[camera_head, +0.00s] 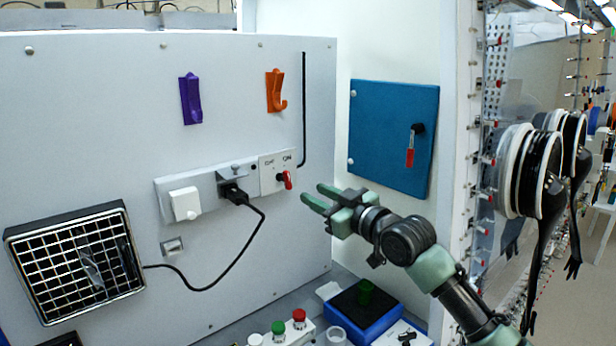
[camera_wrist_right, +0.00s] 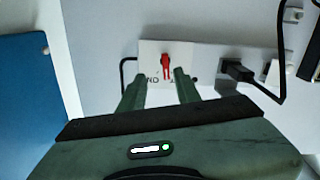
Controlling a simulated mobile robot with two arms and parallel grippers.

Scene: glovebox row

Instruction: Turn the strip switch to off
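The strip switch is a red knob (camera_head: 285,180) on a white plate (camera_head: 269,184) at the right end of the power strip (camera_head: 207,186). The plate carries OFF and ON marks, with ON on the right in the head view. The red knob also shows in the right wrist view (camera_wrist_right: 166,62), just beyond the fingertips; its exact setting is hard to read. My right gripper (camera_head: 312,192) is open and empty, right of the knob in the head view. In the right wrist view its fingers (camera_wrist_right: 160,75) are apart, and one partly covers the OFF mark. My left gripper is out of view.
A black plug (camera_head: 234,194) with a cord sits in the strip beside a white plug (camera_head: 185,204). A fan grille (camera_head: 78,262) is at left. Purple (camera_head: 190,99) and orange (camera_head: 276,91) hooks hang above. A blue panel (camera_head: 379,126) with a red-handled latch stands right.

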